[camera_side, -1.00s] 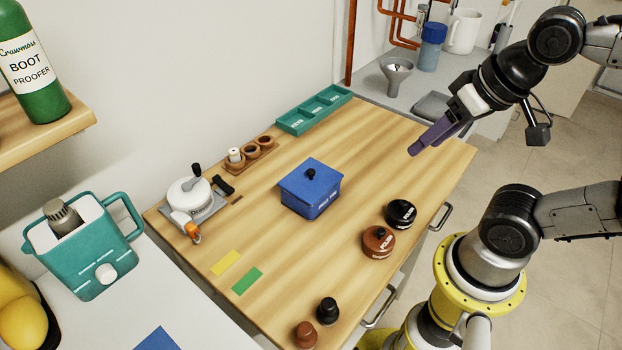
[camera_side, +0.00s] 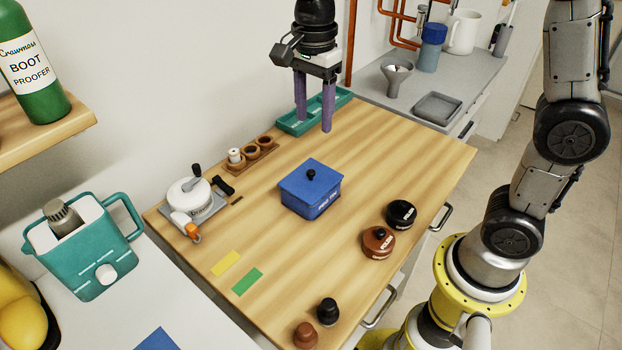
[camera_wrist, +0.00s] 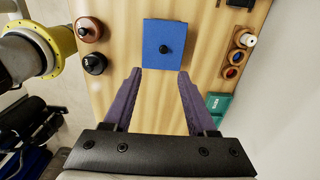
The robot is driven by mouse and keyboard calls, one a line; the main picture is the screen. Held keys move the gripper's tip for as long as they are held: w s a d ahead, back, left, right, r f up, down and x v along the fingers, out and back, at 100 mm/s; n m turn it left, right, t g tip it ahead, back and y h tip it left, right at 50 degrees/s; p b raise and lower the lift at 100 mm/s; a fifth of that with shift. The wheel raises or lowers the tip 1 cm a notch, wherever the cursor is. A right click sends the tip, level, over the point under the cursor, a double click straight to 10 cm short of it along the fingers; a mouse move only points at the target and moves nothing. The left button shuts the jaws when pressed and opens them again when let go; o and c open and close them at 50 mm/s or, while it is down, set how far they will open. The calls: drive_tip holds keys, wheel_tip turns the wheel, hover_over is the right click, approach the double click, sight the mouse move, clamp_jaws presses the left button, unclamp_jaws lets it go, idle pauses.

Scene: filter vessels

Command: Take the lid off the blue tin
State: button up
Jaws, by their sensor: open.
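The blue tin (camera_side: 311,200) stands upright in the middle of the wooden worktop. The fingers (camera_wrist: 160,72) also show spread apart in the wrist view.
A teal compartment tray (camera_side: 341,97) and a wooden cup rack (camera_side: 262,150) lie along the wall side. A white-topped device (camera_side: 190,195) is at left. Black (camera_side: 401,213) and brown (camera_side: 379,242) round tins stand to the right. The wood around the blue tin is clear.

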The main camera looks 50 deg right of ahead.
hover_over(311, 171)
drive_tip(key=f, duration=0.8)
drive_tip(key=shift+s+a, duration=0.1)
drive_tip(key=shift+s, duration=0.3)
drive_tip(key=shift+w+f, duration=0.2)
drive_tip(key=shift+f, duration=1.2)
drive_tip(key=shift+w+f, duration=0.2)
drive_tip(key=shift+f, duration=1.2)
clamp_jaws()
